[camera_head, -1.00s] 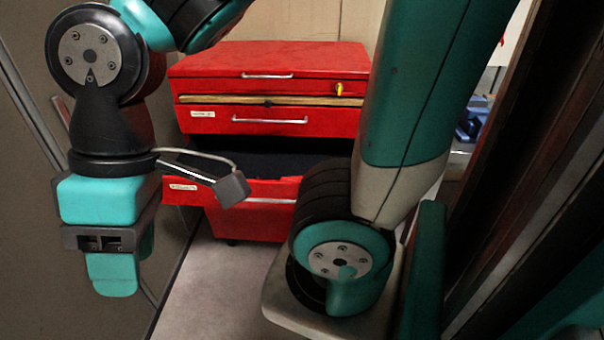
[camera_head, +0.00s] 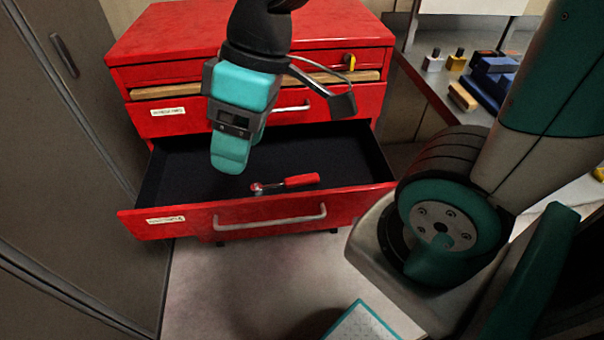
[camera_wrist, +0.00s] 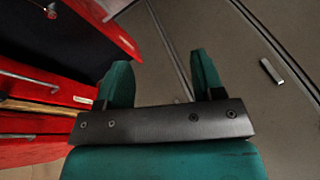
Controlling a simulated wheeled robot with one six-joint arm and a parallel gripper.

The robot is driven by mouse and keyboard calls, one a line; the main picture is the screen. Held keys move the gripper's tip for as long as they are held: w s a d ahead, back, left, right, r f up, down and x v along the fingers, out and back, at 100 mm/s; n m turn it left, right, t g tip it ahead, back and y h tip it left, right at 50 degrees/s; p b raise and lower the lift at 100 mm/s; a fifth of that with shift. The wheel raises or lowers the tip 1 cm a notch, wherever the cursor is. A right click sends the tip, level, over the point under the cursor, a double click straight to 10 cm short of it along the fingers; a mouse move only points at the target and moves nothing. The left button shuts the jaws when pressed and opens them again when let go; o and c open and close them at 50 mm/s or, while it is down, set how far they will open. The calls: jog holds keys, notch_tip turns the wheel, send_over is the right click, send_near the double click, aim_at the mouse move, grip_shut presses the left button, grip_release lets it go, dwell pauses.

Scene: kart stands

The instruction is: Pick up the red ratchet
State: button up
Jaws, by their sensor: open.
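The red ratchet (camera_head: 289,183) lies in the open, dark-lined drawer (camera_head: 200,221) of the red tool cabinet, near the drawer's front. Its red handle points right and its metal head is at the left. My gripper (camera_head: 232,165) is above the drawer, up and to the left of the ratchet, apart from it. In the wrist view its two green fingers (camera_wrist: 162,85) stand apart with nothing between them. That view also shows a small part of the ratchet, its metal head (camera_wrist: 50,10), at the top left edge.
The cabinet's upper part (camera_head: 250,40) rises close behind my gripper. A grey locker (camera_head: 70,130) stands at the left. At the right is a workbench (camera_head: 425,80) with blue and yellow items. Floor is clear in front of the drawer, except for a pale box (camera_head: 362,322) at the bottom.

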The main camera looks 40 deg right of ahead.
jog(key=w+d+f+n+t+b, duration=0.1)
jog(key=w+d+f+n+b, duration=0.15)
jog(key=w+d+f, duration=0.95)
jog(key=w+d+f+n+b, duration=0.25)
jog(key=d+f, duration=0.75)
jog(key=d, duration=0.5)
jog(key=p, duration=0.1)
send_over(290, 180)
jog(key=s+d, duration=0.1)
jog(key=d, duration=0.1)
jog(key=shift+t, duration=0.4)
notch_tip(290, 180, down, 11)
jog(key=shift+s+f, duration=0.1)
jog(key=shift+s, duration=0.05)
jog(key=shift+p+x, duration=0.4)
jog(key=shift+x, duration=2.45)
jog(key=shift+w+d, duration=0.15)
jog(key=shift+w, duration=0.05)
jog(key=c, duration=1.1)
jog(key=shift+c, duration=0.2)
